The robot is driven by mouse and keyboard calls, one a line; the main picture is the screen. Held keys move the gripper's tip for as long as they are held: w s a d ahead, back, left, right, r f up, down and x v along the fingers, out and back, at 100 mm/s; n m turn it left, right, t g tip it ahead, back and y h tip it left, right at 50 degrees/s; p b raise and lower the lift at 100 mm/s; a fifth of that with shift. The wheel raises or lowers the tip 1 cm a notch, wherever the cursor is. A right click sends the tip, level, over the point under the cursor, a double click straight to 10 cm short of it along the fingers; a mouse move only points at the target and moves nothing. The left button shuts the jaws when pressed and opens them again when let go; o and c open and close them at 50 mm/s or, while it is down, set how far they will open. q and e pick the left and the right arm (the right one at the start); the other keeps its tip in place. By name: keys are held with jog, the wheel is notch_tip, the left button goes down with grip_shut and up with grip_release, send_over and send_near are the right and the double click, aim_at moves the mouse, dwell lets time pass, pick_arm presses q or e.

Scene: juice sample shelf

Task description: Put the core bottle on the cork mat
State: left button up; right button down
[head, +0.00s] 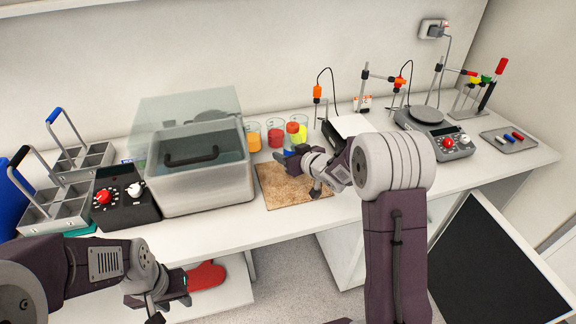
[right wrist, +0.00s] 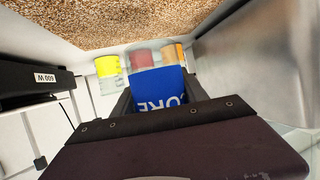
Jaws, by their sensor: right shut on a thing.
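The core bottle, with a blue label and white lettering, shows in the right wrist view (right wrist: 160,92) between the fingers of my right gripper (right wrist: 160,102). In the head view only a small blue part of it (head: 289,152) shows beside the gripper. My right gripper (head: 303,160) is shut on the bottle over the back right part of the cork mat (head: 280,188). The cork also fills the top of the right wrist view (right wrist: 130,22). I cannot tell whether the bottle touches the mat. My left gripper (head: 174,290) is low at the front left; its jaw opening is unclear.
Beakers of orange (head: 253,138), red (head: 275,134) and yellow liquid stand behind the mat. A water bath (head: 200,180) with a raised clear lid stands left of it. A scale (head: 440,140) stands at the right. A red mitt-like thing (head: 207,275) lies by my left gripper.

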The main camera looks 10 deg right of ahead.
jog(key=shift+w+f+b, duration=0.15)
jog(key=shift+f+b, duration=0.3)
jog(key=shift+f, duration=1.5)
jog(key=shift+f, duration=0.2)
jog(key=c, duration=0.6)
grip_release()
jog(key=shift+r, duration=0.1)
jog(key=shift+r, duration=0.2)
jog(key=p+v, duration=0.1)
jog(key=v, duration=1.1)
jog(key=shift+f, duration=0.1)
